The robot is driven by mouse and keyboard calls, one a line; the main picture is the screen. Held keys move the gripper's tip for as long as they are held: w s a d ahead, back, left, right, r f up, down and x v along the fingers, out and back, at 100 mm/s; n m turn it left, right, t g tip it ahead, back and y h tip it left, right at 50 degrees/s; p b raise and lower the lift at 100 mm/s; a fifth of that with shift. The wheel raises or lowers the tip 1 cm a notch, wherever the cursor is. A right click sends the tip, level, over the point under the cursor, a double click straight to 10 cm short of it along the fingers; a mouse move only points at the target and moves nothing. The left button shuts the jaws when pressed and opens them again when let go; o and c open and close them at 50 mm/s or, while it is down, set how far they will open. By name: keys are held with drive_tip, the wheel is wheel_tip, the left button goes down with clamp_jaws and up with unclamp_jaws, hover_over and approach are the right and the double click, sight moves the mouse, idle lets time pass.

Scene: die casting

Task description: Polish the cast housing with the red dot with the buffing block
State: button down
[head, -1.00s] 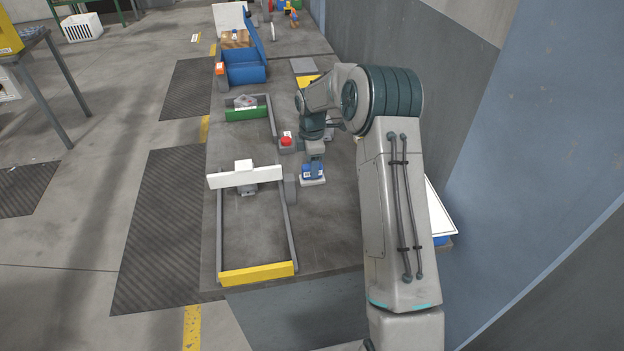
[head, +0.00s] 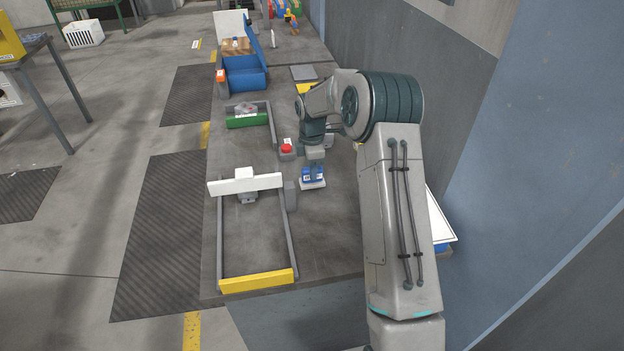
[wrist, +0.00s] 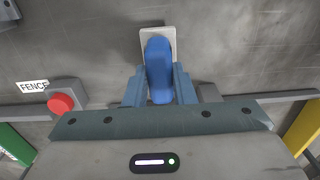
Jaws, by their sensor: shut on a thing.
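My gripper (wrist: 160,88) is shut on the blue handle of the buffing block (wrist: 158,60), whose pale pad shows beyond the handle. In the head view the block (head: 313,178) is upright at or just above the bench, right of the white bar; I cannot tell if it touches. A grey cast housing (head: 247,198) is partly hidden under the white bar (head: 232,185). Another grey cast part (head: 243,109) lies behind the green bar (head: 247,121), with a faint reddish spot that is too small to be sure of.
A red button (head: 287,148) on a grey box stands behind the block. Grey rails and a yellow bar (head: 258,280) frame bare bench in front of the white bar. A blue bin (head: 245,78) stands farther back. A wall bounds the right side.

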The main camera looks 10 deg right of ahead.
drive_tip(key=shift+r+p, duration=1.2)
drive_tip(key=shift+r, duration=1.05)
drive_tip(key=shift+s, duration=0.1)
